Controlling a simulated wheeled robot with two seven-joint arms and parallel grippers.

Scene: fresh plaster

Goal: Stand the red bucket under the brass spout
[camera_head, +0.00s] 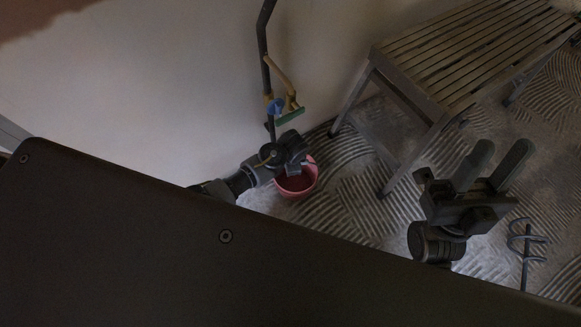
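The red bucket (298,185) stands on the floor near the wall, its open top facing up. My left gripper (291,153) is over the bucket's back rim and partly covers it. Its fingers cannot be made out, so whether it holds the rim is unclear. Above is a dark pipe (262,38) with brass-coloured fittings (267,98) and a blue part (275,106); the spout's mouth is not clear. My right gripper (502,152) is open and empty, far to the right of the bucket.
A tan curved piece (281,75) with a green end (290,116) is beside the pipe. A slatted bench (470,50) stands at the upper right. A dark rack with curved prongs (526,245) is at the lower right. Ridged grey floor (350,200) lies clear between bucket and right gripper.

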